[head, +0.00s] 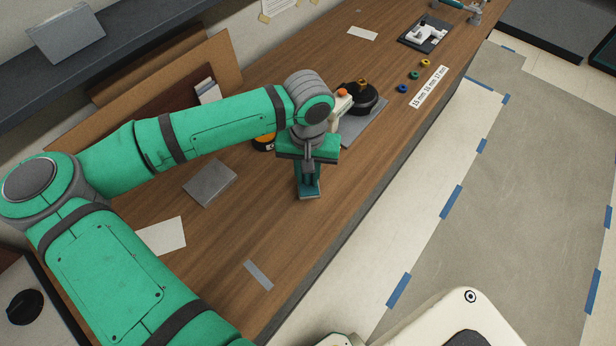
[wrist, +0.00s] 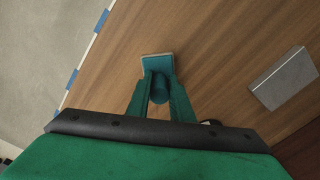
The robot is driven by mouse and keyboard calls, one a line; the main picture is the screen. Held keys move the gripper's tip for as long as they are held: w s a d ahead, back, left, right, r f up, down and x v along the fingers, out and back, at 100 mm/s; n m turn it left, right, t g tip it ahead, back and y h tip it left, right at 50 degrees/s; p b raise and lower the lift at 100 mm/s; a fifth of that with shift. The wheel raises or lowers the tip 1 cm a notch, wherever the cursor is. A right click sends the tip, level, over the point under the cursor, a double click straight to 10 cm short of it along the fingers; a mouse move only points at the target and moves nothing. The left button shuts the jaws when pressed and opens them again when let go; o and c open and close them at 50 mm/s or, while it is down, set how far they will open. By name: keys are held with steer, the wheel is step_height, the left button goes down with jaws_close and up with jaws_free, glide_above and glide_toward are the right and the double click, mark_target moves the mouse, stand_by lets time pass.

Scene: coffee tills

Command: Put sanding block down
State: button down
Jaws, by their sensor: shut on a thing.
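The sanding block (wrist: 157,63) is teal with a pale edge along its front. My gripper (wrist: 158,92) is shut on its rounded grip in the wrist view. In the head view the sanding block (head: 309,190) shows below my gripper (head: 308,173), over the wooden workbench (head: 330,215). I cannot tell whether its underside touches the wood. My gripper and wrist hide its upper part in the head view.
A grey flat block (head: 210,183) lies left of my gripper; it also shows in the wrist view (wrist: 284,78). A grey strip (head: 258,275) and white paper (head: 163,236) lie nearer. A black round device (head: 362,98) stands behind on a grey mat. Bare wood surrounds the gripper.

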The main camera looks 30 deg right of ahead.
steer(key=shift+f, duration=0.8)
steer(key=shift+f, duration=0.15)
steer(key=c, duration=1.6)
jaws_free()
steer(key=shift+o, duration=0.2)
step_height(320, 180, up, 12)
steer(key=shift+r, duration=0.2)
